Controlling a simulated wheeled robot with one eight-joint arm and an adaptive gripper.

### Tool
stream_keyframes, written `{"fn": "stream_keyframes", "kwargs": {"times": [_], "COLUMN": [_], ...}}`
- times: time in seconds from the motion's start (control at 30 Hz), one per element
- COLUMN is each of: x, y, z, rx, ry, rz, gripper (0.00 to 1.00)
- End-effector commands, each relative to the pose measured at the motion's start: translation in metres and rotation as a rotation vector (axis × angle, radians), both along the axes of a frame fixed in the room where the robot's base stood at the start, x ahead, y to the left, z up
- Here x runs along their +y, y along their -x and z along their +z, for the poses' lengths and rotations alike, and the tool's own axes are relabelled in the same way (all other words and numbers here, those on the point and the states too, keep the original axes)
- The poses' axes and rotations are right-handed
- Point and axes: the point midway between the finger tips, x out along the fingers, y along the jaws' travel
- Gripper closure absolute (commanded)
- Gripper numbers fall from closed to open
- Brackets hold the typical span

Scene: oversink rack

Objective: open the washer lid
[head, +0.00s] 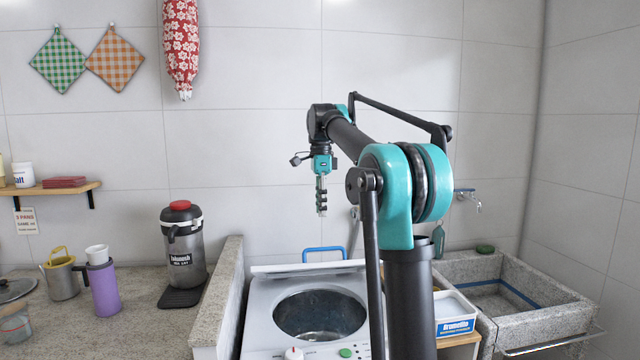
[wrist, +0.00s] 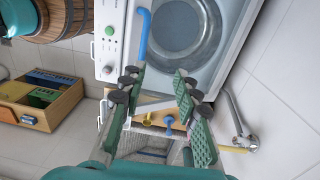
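The washer (head: 262,318) stands low in the head view, with its round metal drum opening (head: 320,314) exposed. Its lid (head: 307,267) is raised partway and looks almost edge-on, a thin white strip behind the drum. The blue handle (head: 323,249) arches above that edge. In the wrist view the lid's round window (wrist: 180,30) is right of the handle (wrist: 142,38), and the control panel (wrist: 110,45) is at left. My gripper (head: 321,212) points down above the handle, apart from it. Its fingers (wrist: 162,78) are spread and empty in the wrist view.
A stone sink (head: 540,310) stands right of the washer, with a tap (head: 470,197) on the wall. A stone counter (head: 120,330) at left holds a coffee maker (head: 183,250) and a purple jug (head: 103,288). A low stone wall (head: 222,290) borders the washer's left side.

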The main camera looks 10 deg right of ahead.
Motion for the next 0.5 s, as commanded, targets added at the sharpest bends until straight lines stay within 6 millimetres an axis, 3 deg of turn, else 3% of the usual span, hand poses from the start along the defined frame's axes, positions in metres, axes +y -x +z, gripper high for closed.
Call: {"fn": "stream_keyframes", "kwargs": {"times": [0.5], "x": [0.000], "y": [-0.012], "z": [0.031], "rx": [0.000], "ry": [0.000], "rz": [0.000], "gripper": [0.69]}}
